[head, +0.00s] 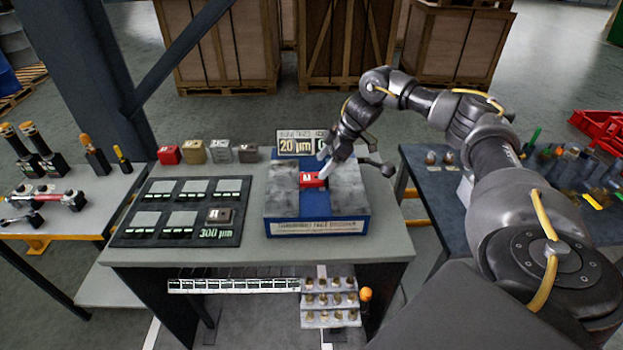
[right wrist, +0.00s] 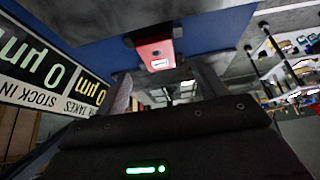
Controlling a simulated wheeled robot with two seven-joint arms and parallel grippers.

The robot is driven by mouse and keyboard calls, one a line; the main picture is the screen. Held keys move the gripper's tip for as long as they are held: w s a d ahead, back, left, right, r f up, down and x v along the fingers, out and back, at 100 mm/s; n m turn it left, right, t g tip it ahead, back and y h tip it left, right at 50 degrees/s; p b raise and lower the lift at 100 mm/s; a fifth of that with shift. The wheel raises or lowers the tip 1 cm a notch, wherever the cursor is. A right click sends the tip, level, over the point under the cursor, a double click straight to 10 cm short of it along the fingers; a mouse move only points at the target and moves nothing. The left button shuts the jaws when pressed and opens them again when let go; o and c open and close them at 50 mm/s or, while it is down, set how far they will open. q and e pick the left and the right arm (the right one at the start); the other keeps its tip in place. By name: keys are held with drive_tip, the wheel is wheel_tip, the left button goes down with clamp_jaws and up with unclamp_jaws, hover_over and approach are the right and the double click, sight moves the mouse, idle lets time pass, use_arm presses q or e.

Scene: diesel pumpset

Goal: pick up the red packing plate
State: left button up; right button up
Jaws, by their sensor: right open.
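A small red plate (head: 313,180) with a white label lies in the slot between two grey blocks of a blue fixture (head: 318,228). It also shows in the right wrist view (right wrist: 155,48), ahead of the fingers. My right gripper (head: 325,168) is just above and beside this red plate at its right in the head view. The right gripper is open, with no object between its fingers (right wrist: 165,85). Whether a finger touches the plate I cannot tell. Another red block (head: 168,155) stands at the back left of the table. My left gripper is not in view.
Beside the red block stand tan and grey blocks (head: 221,150). A dark tray (head: 130,236) with several pads and one brown block lies left of the fixture. A "20 µm" sign (head: 297,145) stands behind the fixture. The table's front strip (head: 250,256) is clear.

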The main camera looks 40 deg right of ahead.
sight(312, 177)
drive_tip(key=shift+a+f, duration=0.1)
drive_tip(key=shift+f, duration=0.1)
drive_tip(key=shift+w+a+f, duration=0.1)
drive_tip(key=shift+w, duration=0.05)
drive_tip(key=p+x, duration=0.2)
drive_tip(key=x, duration=0.1)
drive_tip(key=shift+w+a+f, duration=0.1)
drive_tip(key=shift+w+f, duration=0.1)
drive_tip(key=shift+f, duration=0.1)
drive_tip(key=shift+w+a+f, duration=0.15)
drive_tip(key=shift+w+f, duration=0.05)
drive_tip(key=shift+f, duration=0.3)
drive_tip(key=shift+s, duration=0.1)
drive_tip(key=shift+c, duration=0.8)
drive_tip(key=c, duration=1.2)
